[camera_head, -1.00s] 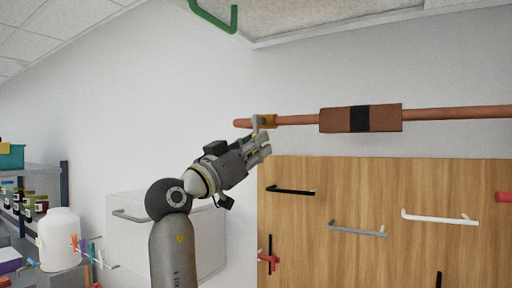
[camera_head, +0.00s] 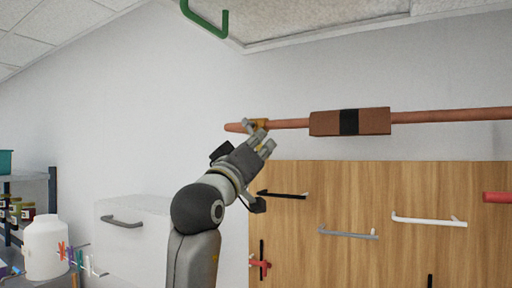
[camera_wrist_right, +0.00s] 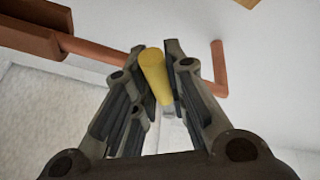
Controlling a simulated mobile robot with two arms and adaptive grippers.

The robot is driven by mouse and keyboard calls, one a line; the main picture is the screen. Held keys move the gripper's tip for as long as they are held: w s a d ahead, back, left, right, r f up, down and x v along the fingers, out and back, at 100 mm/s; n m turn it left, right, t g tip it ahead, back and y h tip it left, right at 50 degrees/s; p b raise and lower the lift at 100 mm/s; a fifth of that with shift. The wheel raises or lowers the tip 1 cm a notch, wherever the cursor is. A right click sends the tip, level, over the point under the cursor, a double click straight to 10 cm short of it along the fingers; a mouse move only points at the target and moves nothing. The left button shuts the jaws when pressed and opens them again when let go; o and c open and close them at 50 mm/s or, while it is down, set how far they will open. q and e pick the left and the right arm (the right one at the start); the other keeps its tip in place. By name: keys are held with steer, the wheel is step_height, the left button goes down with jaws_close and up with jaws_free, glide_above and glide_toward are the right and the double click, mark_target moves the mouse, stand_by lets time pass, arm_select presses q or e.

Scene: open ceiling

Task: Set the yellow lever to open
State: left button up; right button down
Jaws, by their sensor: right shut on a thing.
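The yellow lever (camera_wrist_right: 156,75) shows in the right wrist view as a yellow rod between my right gripper's fingers. My right gripper (camera_head: 262,140) is shut on it, reaching up from below. In the head view the yellow-brown valve fitting (camera_head: 260,125) sits near the left end of a copper pipe (camera_head: 290,123). The fingers partly cover the lever there, so its exact angle is hard to tell. My left gripper is not in view.
A brown block with a black band (camera_head: 349,121) sits on the pipe. Below is a wooden panel (camera_head: 350,195) with black, grey and white handles. A green handle (camera_head: 208,20) hangs above. A white cabinet (camera_head: 135,235) stands at left. The wall left of the pipe is clear.

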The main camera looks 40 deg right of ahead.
steer(key=shift+s+r+n, duration=0.15)
steer(key=shift+n, duration=0.35)
steer(key=c, duration=1.4)
jaws_free()
steer(key=shift+c, duration=0.2)
steer(key=shift+a, duration=0.1)
steer(key=v, duration=0.7)
steer(key=shift+s+a, duration=0.1)
steer(key=shift+c, duration=0.2)
